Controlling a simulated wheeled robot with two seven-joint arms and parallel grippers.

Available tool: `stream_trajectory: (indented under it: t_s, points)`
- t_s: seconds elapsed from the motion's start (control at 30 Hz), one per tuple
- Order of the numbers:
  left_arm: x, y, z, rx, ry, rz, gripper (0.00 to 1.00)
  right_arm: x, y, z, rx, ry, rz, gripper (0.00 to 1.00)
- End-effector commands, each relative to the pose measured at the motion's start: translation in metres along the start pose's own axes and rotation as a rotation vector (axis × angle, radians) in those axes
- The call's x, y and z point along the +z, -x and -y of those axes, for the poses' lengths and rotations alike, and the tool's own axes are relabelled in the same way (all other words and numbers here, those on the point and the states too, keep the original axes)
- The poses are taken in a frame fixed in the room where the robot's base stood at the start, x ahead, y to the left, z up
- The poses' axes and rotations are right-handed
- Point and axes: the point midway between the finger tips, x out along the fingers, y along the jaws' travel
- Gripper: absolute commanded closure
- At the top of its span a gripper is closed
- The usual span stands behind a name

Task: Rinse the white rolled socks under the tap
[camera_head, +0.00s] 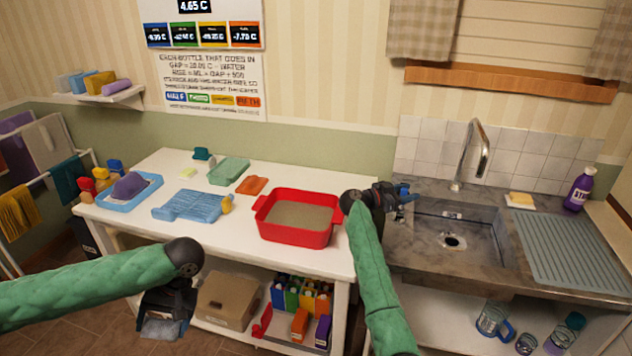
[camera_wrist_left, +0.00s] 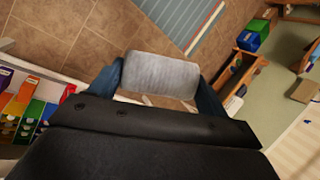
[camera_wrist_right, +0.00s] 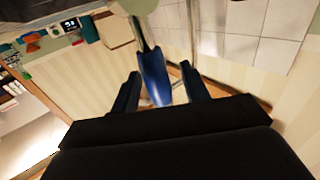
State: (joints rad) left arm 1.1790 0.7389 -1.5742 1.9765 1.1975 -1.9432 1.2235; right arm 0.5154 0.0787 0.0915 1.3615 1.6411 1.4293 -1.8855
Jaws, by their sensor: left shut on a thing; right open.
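The white rolled socks (camera_wrist_left: 160,75) show in the left wrist view as a pale grey-white roll between the blue fingers of my left gripper (camera_wrist_left: 160,85). That gripper (camera_head: 165,325) is shut on them, low in front of the white table in the head view, where the roll (camera_head: 160,330) is partly hidden. The chrome tap (camera_head: 482,150) stands behind the grey sink (camera_head: 455,240), whose basin looks empty. My right gripper (camera_head: 402,196) is open by the sink's left edge. In the right wrist view a blue elongated thing (camera_wrist_right: 153,75) shows between its fingers; I cannot tell what it is.
A red tub (camera_head: 295,232) stands at the table's right end, beside my right arm. A ribbed draining board (camera_head: 575,250), a yellow sponge (camera_head: 521,198) and a purple bottle (camera_head: 579,190) are right of the sink. A cardboard box (camera_head: 228,300) and colored cartons sit on the lower shelf.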

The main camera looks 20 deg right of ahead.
Motion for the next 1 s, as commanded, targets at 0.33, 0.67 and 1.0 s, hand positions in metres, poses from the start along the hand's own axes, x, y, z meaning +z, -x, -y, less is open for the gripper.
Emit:
stream_trajectory:
  t_s: [0.33, 0.67, 1.0]
  points:
    - [0.0006, 0.0032, 0.0016, 0.000, 0.000, 0.000, 0.46, 0.0005, -0.0110, 0.0000, -0.001, 0.000, 0.000, 0.55]
    - [0.0006, 0.0033, 0.0017, 0.000, 0.000, 0.000, 0.46, 0.0003, -0.0108, 0.0000, -0.001, 0.000, 0.000, 0.98]
    - [0.0004, 0.0019, 0.0010, 0.000, 0.000, 0.000, 0.46, 0.0018, -0.0059, -0.0045, -0.002, -0.058, -0.036, 1.00]
